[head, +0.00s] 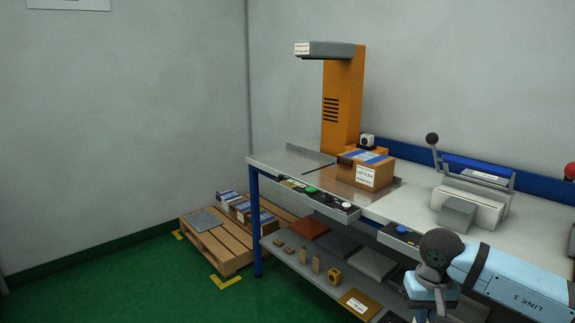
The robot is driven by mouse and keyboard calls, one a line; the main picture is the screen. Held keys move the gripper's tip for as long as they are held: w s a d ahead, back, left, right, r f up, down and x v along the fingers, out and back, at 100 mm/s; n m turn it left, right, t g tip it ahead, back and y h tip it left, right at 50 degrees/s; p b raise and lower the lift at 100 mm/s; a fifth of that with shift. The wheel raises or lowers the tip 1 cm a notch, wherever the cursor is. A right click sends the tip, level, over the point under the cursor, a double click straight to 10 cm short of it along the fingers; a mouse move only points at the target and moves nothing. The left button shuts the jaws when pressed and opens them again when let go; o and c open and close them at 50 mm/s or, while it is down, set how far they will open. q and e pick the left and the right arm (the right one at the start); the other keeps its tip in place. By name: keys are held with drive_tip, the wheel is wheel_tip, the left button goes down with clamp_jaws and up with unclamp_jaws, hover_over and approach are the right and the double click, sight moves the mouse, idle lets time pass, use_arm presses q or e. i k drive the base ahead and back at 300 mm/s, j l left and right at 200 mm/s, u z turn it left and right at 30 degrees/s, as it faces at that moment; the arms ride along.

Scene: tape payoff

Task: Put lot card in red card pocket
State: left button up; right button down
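I cannot make out a separate lot card. A white label with print starting "LOT" (366,176) is on the front of a cardboard box (351,173) on the bench. A brown board with a white label (358,304) lies at the front of the lower shelf. No red card pocket can be made out for certain; a flat reddish-brown piece (308,229) lies on the lower shelf. My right arm comes in at the lower right; its gripper (431,314) points down at the bottom edge, fingertips cut off, in front of the bench. My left gripper is out of view.
An orange column (342,105) with a grey overhanging head stands behind the box. A lever-handled device (470,203) stands at the right of the bench (408,183). A wooden pallet (217,244) with packages is on the green floor at left; floor in front is clear.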

sight(344, 165)
drive_tip(key=i+u, duration=0.4)
drive_tip(key=i+l+u, duration=0.2)
drive_tip(key=u, duration=0.15)
